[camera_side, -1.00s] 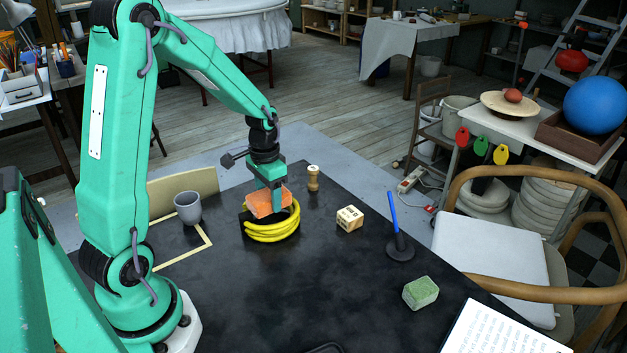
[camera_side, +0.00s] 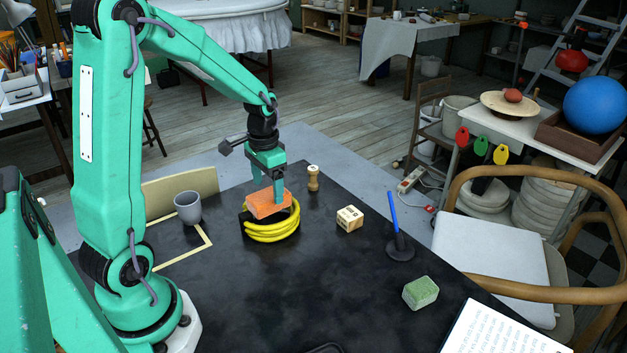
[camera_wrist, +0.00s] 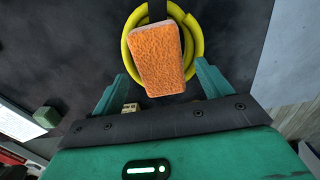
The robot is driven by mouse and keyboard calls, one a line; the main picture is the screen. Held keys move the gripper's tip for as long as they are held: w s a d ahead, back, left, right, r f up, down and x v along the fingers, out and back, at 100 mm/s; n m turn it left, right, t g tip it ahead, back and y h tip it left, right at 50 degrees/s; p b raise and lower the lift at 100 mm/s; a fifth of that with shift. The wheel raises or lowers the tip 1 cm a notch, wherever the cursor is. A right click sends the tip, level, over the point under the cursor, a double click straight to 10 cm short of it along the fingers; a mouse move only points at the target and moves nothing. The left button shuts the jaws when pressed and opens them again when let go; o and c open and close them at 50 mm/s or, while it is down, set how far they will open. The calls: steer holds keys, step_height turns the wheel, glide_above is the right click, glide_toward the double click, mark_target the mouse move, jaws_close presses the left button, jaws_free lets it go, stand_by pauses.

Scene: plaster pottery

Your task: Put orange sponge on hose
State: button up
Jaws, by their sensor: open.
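The orange sponge (camera_side: 268,204) lies on top of the coiled yellow hose (camera_side: 272,233), tilted, on the black table. In the wrist view the sponge (camera_wrist: 156,62) covers the lower middle of the hose ring (camera_wrist: 199,32). My gripper (camera_side: 276,196) is just above the sponge, with its fingers pointing down. In the wrist view my gripper (camera_wrist: 160,80) is open, one finger on each side of the sponge, with gaps between. The underside of the sponge is hidden.
A grey cup (camera_side: 188,208) stands left of the hose. A wooden peg (camera_side: 313,179), a lettered cube (camera_side: 350,218), a blue pen in a black holder (camera_side: 398,240) and a green sponge (camera_side: 420,292) are to the right. The front middle of the table (camera_side: 290,295) is clear.

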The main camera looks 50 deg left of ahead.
mark_target(268, 195)
step_height(268, 195, up, 9)
stand_by(0.4)
stand_by(0.5)
steer(key=s+d+r+t, duration=0.2)
steer(key=s+d, duration=0.4)
steer(key=d, duration=0.1)
steer(key=s+d+r+t, duration=0.3)
steer(key=s+d, duration=0.3)
steer(key=d, duration=0.1)
steer(key=shift+r+t, duration=0.3)
steer(key=shift+r, duration=0.05)
